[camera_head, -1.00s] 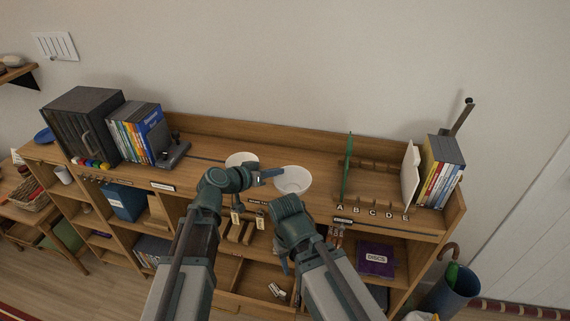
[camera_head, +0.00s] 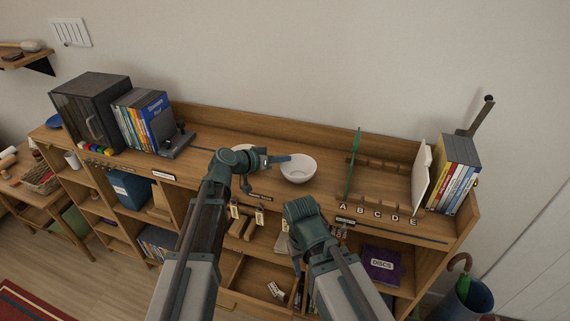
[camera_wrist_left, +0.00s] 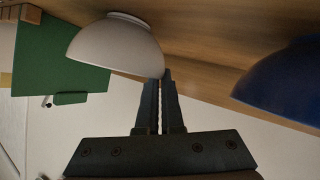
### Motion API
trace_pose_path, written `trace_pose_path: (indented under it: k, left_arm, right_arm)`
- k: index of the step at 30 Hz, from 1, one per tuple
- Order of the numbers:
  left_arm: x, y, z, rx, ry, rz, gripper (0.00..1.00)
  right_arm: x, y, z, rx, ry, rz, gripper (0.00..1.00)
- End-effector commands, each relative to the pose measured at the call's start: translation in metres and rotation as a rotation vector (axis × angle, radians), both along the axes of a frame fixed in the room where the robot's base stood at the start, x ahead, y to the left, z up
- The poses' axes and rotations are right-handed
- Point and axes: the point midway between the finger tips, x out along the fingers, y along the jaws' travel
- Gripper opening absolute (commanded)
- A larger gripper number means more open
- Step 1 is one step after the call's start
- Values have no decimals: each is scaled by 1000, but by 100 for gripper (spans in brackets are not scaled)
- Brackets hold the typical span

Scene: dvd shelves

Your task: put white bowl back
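The white bowl (camera_head: 298,170) is upright over the shelf top, left of the green divider. It also shows, picture upside down, in the left wrist view (camera_wrist_left: 115,45). My left gripper (camera_head: 282,159) reaches in from the left to its rim. In the left wrist view the fingers (camera_wrist_left: 160,85) are almost together at the bowl's edge and look shut on the rim. I cannot tell whether its base clears the wood. My right arm's end (camera_head: 305,220) is in front of the shelf; its fingers are not clear.
A second bowl (camera_head: 243,148) stands left, partly behind my left gripper; a blue bowl (camera_wrist_left: 285,85) shows in the left wrist view. The green divider (camera_head: 353,165) and white panel (camera_head: 421,175) stand right. Books (camera_head: 142,120) and a black cabinet (camera_head: 90,110) are left.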

Motion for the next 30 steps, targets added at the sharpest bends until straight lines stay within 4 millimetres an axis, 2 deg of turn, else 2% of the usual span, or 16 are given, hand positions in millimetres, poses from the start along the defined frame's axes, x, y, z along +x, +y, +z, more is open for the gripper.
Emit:
trace_pose_path:
  k: [10,15,16,26,30]
  left_arm:
    - [0,0,-3,-1,0,1,0]
    - [0,0,-2,0,0,0,32]
    - [0,0,-2,0,0,0,34]
    - [0,0,2,0,0,0,34]
    - [-12,13,12,0,0,4,34]
  right_arm:
    - [0,0,-3,0,0,0,50]
    - [0,0,-2,0,0,0,50]
    - [0,0,-2,0,0,0,50]
    - [0,0,3,0,0,0,50]
    - [0,0,12,0,0,0,50]
